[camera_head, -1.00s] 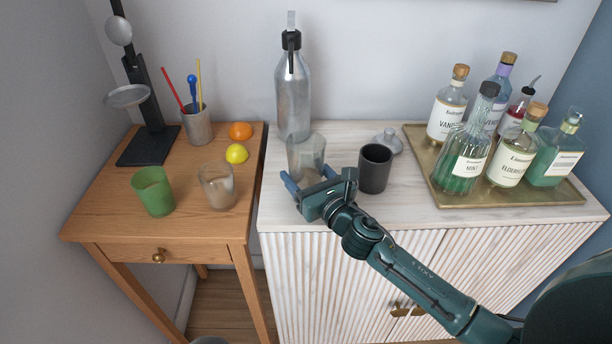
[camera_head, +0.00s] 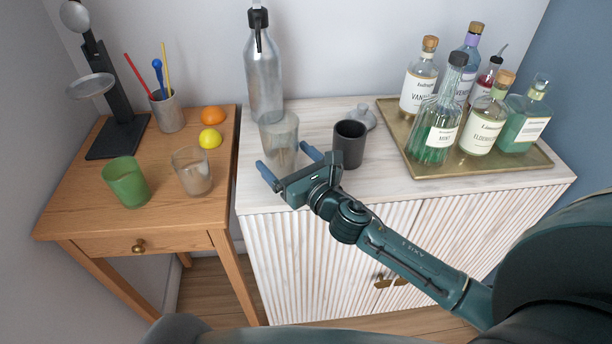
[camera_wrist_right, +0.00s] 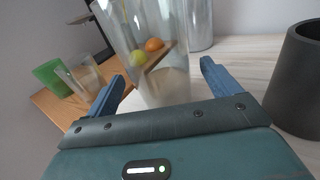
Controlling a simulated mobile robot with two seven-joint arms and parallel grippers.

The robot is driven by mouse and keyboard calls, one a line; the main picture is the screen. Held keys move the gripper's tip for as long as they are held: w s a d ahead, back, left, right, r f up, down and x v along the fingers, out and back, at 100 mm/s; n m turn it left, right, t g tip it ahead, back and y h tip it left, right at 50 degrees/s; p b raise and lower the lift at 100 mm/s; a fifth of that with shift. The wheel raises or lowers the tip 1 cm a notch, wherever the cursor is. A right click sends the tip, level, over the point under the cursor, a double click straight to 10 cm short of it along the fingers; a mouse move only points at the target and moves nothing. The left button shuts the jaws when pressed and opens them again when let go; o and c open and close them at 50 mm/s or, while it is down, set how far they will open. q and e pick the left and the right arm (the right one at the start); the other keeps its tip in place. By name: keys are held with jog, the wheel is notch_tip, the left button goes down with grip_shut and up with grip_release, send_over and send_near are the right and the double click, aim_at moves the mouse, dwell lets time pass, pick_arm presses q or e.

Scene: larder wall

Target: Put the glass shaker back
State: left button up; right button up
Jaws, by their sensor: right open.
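The glass shaker (camera_head: 279,138) is a clear, empty-looking tumbler standing upright on the whitewashed cabinet top, in front of the tall silver bottle. My right gripper (camera_head: 284,157) is open at the near side of the shaker, its blue fingers spread to left and right of the lower part. In the right wrist view the shaker (camera_wrist_right: 155,45) stands upright ahead, between the lines of the two open fingers (camera_wrist_right: 160,80). Whether either finger touches the glass cannot be told. My left gripper is not in view.
A dark cup (camera_head: 348,145) stands close right of the right gripper, with a grey lid-like piece (camera_head: 362,117) behind it. The silver bottle (camera_head: 264,80) is behind the shaker. A brass tray (camera_head: 480,173) holds several bottles. The wooden table (camera_head: 85,205) at left holds glasses and fruit.

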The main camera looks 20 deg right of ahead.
pick_arm(q)
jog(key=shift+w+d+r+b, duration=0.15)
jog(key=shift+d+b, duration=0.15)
jog(key=shift+b, duration=0.4)
pick_arm(e)
jog(key=v, duration=0.9)
jog(key=shift+s, duration=0.3)
